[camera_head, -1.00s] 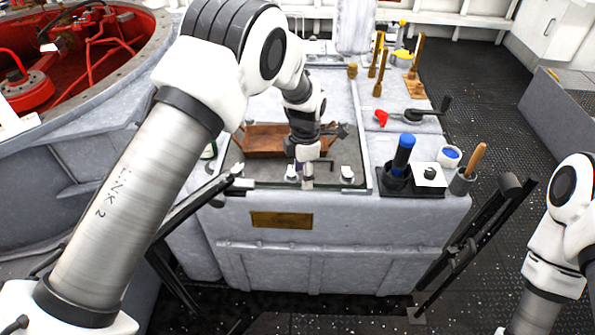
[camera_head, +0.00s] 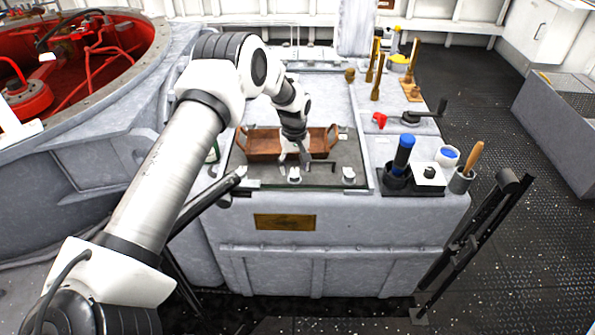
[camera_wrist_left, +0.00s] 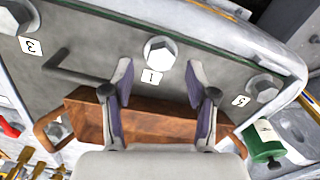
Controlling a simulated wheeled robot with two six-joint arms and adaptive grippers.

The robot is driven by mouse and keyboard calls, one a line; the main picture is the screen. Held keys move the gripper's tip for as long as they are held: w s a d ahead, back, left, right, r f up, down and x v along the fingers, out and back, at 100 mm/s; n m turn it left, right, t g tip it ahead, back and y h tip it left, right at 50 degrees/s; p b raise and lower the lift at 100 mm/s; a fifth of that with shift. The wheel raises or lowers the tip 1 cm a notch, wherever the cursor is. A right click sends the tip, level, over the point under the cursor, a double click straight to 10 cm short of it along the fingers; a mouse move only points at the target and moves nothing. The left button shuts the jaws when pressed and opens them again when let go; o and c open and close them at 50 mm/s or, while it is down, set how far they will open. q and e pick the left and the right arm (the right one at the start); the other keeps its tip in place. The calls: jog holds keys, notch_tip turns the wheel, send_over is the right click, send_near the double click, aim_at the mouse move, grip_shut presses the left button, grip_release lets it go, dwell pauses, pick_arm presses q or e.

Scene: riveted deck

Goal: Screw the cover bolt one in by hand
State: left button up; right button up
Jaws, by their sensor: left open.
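Cover bolt one (camera_wrist_left: 161,51), a silvery hex head beside a label "1", sits at the near edge of the grey cover plate (camera_wrist_left: 115,52). It shows in the head view (camera_head: 294,174) in the middle of the front row. My left gripper (camera_wrist_left: 160,82) is open and empty, its two fingers apart on either side of the line to the bolt. In the head view it hangs over the plate (camera_head: 294,156), just behind the bolt and not around it. How deep the bolt sits cannot be told. My right gripper is out of view.
Two more hex bolts (camera_wrist_left: 25,17) (camera_wrist_left: 262,88) flank bolt one. A brown open tray (camera_head: 262,143) lies behind, under the gripper. A black L-shaped key (camera_wrist_left: 75,70) lies close by. Blue-handled tool (camera_head: 403,152), cups and a crank stand to the right.

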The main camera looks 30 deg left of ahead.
aim_at(294, 176)
pick_arm(q)
jog(key=shift+a+f, duration=0.1)
jog(key=shift+f, duration=1.35)
jog(key=shift+r, duration=0.1)
grip_shut()
jog(key=shift+m, duration=0.4)
jog(key=shift+m+b, duration=0.45)
jog(key=shift+m, duration=0.45)
jog(key=shift+m+b, duration=0.5)
jog(key=shift+m, duration=1.3)
grip_release()
